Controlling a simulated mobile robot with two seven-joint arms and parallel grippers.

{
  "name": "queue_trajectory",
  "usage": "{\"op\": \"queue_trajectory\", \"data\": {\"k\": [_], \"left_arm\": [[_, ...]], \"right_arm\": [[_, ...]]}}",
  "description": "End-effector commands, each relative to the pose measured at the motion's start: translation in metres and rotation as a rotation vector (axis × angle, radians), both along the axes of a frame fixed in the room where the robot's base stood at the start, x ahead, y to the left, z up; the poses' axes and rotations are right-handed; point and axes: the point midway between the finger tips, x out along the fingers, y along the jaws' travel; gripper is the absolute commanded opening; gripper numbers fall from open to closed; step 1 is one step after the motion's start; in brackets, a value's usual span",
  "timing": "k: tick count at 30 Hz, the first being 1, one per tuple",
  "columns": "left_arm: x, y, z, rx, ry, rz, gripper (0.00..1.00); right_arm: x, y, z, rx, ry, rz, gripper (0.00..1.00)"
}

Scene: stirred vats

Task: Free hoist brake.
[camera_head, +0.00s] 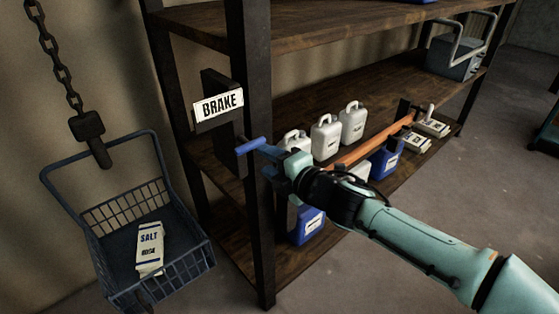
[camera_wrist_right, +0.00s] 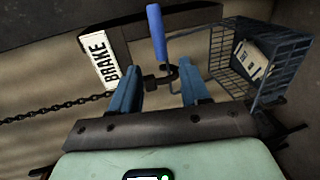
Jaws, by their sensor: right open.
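The brake lever has a blue grip (camera_head: 252,145) beside a post-mounted plate with a white BRAKE sign (camera_head: 218,103). In the right wrist view the blue grip (camera_wrist_right: 157,32) stands up from a dark metal pivot, just beyond my fingers. My right gripper (camera_wrist_right: 160,92) is open, its two blue fingers apart on either side of the lever's line; whether they touch it I cannot tell. In the head view the right gripper (camera_head: 280,160) is right of the lever, partly hidden by its own wrist. A basket (camera_head: 196,262) holding a SALT bag (camera_head: 150,248) is below a chain hook (camera_head: 90,130). My left gripper is not in view.
A wooden shelf rack (camera_head: 300,95) with dark posts stands behind my right arm. White jugs (camera_head: 326,137), blue containers (camera_head: 307,224) and small bags (camera_head: 432,127) sit on its shelves. Floor is open at the lower right.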

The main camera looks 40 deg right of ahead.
Motion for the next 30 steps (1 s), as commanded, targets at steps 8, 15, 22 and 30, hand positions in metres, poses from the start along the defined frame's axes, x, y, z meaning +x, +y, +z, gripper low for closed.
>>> {"op": "queue_trajectory", "data": {"k": [8, 15, 22, 30], "left_arm": [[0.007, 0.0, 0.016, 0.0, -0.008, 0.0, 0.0], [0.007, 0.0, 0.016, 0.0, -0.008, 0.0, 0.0], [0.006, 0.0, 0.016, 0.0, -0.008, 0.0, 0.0], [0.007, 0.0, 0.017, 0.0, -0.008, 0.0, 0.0]], "right_arm": [[-0.03, -0.002, 0.008, -0.001, -0.001, 0.001, 0.46], [-0.032, -0.002, 0.006, -0.001, 0.001, 0.001, 0.46], [-0.032, -0.002, 0.006, -0.001, 0.001, 0.001, 0.46], [-0.019, 0.008, -0.024, 0.073, 0.073, 0.006, 0.46]]}}
